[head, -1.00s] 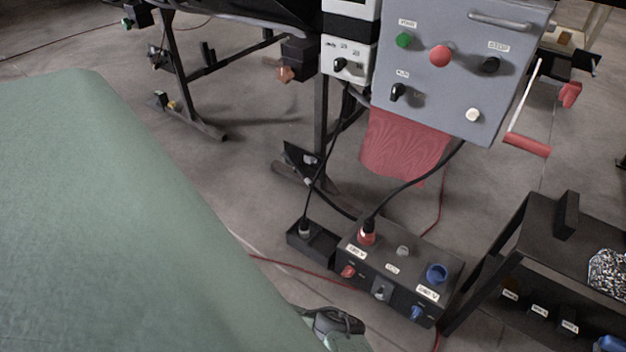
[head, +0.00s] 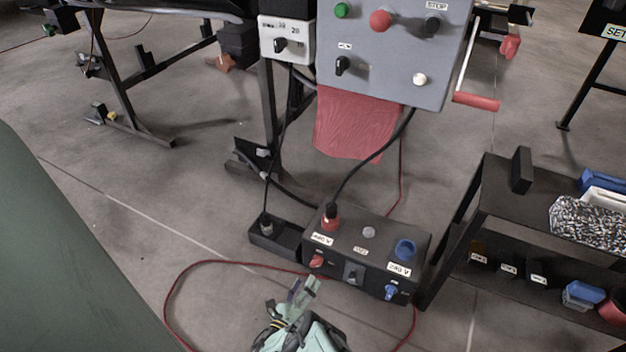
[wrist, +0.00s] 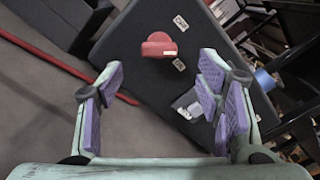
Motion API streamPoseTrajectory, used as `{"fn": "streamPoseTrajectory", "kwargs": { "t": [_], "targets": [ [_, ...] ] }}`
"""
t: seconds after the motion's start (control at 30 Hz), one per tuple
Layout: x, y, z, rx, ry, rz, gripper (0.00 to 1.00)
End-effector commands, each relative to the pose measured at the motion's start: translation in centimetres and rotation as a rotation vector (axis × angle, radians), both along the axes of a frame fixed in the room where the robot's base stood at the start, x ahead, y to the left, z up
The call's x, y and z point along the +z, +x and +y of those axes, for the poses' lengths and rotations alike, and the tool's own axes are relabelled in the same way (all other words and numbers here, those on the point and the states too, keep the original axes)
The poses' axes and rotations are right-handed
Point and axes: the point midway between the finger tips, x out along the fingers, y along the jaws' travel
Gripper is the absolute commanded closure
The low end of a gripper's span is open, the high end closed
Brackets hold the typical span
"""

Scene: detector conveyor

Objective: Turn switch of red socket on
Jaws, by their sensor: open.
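The dark socket box (head: 385,232) stands on the floor. Its red socket (head: 330,220) on top has a black plug in it. The red switch (head: 317,261) is on the front face below that socket; in the wrist view the red switch (wrist: 158,46) shows beyond the fingertips, left of centre between them. A grey switch (head: 353,274) and a blue switch (head: 391,292) sit farther right on the same face. My gripper (head: 305,290) is in front of the box, low in the head view. In the wrist view my gripper (wrist: 160,95) is open and empty, apart from the switch.
A small dark power strip (head: 275,240) lies left of the box. A red cable (head: 205,263) loops over the floor. A dark shelf rack (head: 480,215) stands close on the right. A grey control panel (head: 395,60) hangs above and behind.

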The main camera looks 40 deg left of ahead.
Motion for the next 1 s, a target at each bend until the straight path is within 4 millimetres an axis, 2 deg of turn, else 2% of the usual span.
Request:
{"fn": "streamPoseTrajectory", "kwargs": {
  "t": [0.03,0.2,0.4,0.8,1.0],
  "targets": [
    [-0.1,1.2,0.3,-0.002,0.002,-0.003,0.4],
    [-0.2,4.2,1.0,-0.001,0.001,0.0,0.4],
    [-0.2,6.5,1.6,0.0,0.001,0.002,0.4],
    [-0.1,7.2,1.7,-0.001,0.001,0.005,0.41],
    [-0.1,7.1,1.7,-0.001,0.001,0.005,0.54]
  ]
}}
